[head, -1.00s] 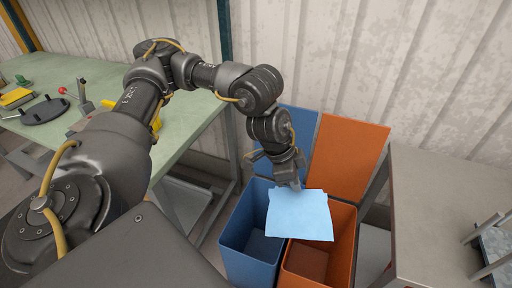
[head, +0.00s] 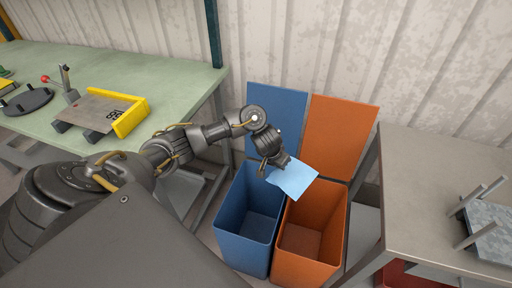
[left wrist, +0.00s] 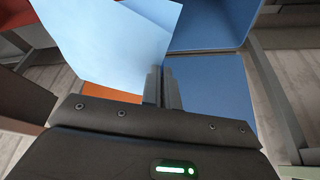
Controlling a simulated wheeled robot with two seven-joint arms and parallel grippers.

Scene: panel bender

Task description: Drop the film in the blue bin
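The film (head: 294,180) is a thin light-blue sheet. My left gripper (head: 275,163) is shut on its edge and holds it above the back of the two bins, mostly over the orange side. In the left wrist view the film (left wrist: 115,40) hangs from the closed fingers (left wrist: 163,88). The blue bin (head: 243,245) is open, with its blue lid (head: 275,103) raised behind, and its visible inside looks empty. In the left wrist view the blue bin (left wrist: 212,85) shows right of the film. My right gripper is not in view.
An orange bin (head: 305,262) stands open right of the blue bin, its lid (head: 338,135) raised. A green table (head: 165,80) holds a yellow-edged fixture (head: 130,117) at left. A grey table (head: 430,210) stands at right. A corrugated wall is behind.

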